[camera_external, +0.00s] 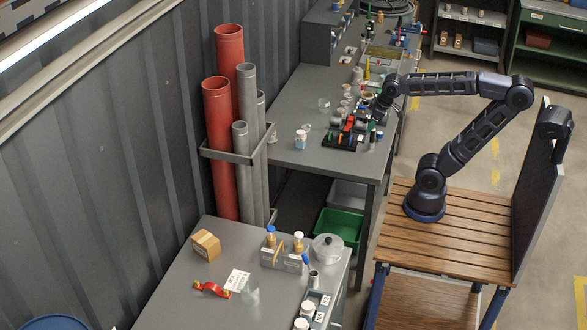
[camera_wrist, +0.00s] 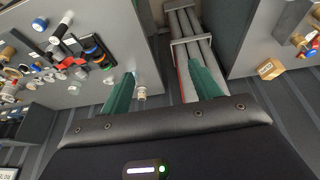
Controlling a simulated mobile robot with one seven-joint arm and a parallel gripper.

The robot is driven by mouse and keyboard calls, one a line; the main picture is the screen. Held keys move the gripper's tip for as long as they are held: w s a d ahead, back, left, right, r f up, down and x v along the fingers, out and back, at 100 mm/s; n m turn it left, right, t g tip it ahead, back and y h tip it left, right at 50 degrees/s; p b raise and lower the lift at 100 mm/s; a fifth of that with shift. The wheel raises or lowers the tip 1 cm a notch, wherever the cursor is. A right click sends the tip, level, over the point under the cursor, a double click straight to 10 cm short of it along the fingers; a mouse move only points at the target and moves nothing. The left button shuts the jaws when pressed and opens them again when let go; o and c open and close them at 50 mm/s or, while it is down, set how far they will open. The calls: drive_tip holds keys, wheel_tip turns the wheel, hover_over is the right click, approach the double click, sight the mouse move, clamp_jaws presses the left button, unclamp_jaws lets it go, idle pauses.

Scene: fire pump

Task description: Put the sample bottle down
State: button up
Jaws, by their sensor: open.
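My gripper (camera_external: 378,107) is above the back grey table (camera_external: 295,110) in the external view. In the wrist view its two green fingers are spread wide, with nothing held between the tips (camera_wrist: 160,82).
A black rack (camera_external: 341,141) of coloured parts stands right of the bottle, with several small parts behind. Red pipes (camera_external: 216,120) stand along the left wall. The front table (camera_external: 185,280) holds a bottle rack (camera_external: 283,259) and a small carton (camera_external: 206,244).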

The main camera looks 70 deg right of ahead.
drive_tip(key=shift+t, duration=0.3)
drive_tip(key=s, duration=0.1)
drive_tip(key=s+f, duration=0.1)
drive_tip(key=s, duration=0.1)
drive_tip(key=s+a, duration=0.1)
drive_tip(key=shift+s+f, duration=0.3)
drive_tip(key=shift+s, duration=0.1)
